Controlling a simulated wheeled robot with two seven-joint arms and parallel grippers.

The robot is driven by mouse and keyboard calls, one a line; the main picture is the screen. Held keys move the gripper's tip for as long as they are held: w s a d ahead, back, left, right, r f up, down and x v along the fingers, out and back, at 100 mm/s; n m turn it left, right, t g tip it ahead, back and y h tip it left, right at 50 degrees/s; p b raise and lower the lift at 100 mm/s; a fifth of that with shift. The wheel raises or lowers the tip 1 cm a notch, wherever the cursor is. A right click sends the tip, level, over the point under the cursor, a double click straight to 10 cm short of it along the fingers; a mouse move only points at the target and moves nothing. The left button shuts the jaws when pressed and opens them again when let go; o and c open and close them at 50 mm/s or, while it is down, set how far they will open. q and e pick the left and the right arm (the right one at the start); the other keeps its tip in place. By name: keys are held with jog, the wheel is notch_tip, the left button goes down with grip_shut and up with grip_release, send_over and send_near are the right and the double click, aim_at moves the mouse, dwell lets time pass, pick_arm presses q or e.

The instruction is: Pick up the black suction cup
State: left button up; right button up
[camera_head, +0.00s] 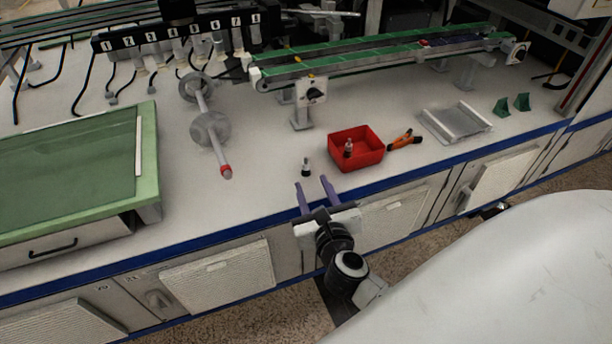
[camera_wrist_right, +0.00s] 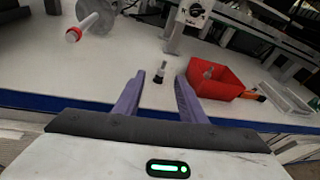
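A small black suction cup (camera_head: 306,168) with a pale upper part stands upright on the white table, left of the red bin. It also shows in the right wrist view (camera_wrist_right: 160,74), beyond and between the fingertips. A similar small piece (camera_head: 348,148) is in the red bin (camera_head: 368,157). My right gripper (camera_head: 315,183) is open and empty at the table's front edge, its purple fingers pointing toward the suction cup and short of it. My left gripper does not show.
Orange-handled pliers (camera_head: 404,141) lie right of the bin, with a clear tray (camera_head: 456,123) beyond. A spindle with a red tip (camera_head: 212,130) lies to the left. A green-topped board (camera_head: 75,165) is at far left. The table around the suction cup is clear.

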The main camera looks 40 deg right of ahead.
aim_at(307, 169)
jog(key=w+d+f+m, duration=0.1)
jog(key=w, duration=0.1)
jog(key=w+d+f+m+g+b, duration=0.1)
jog(key=f, duration=0.1)
jog(key=shift+w+d+f, duration=0.1)
jog(key=shift+w+d, duration=0.1)
jog(key=shift+w, duration=0.15)
jog(key=shift+b+x, duration=0.9)
jog(key=shift+x, duration=2.1)
jog(key=shift+r, duration=0.2)
grip_shut()
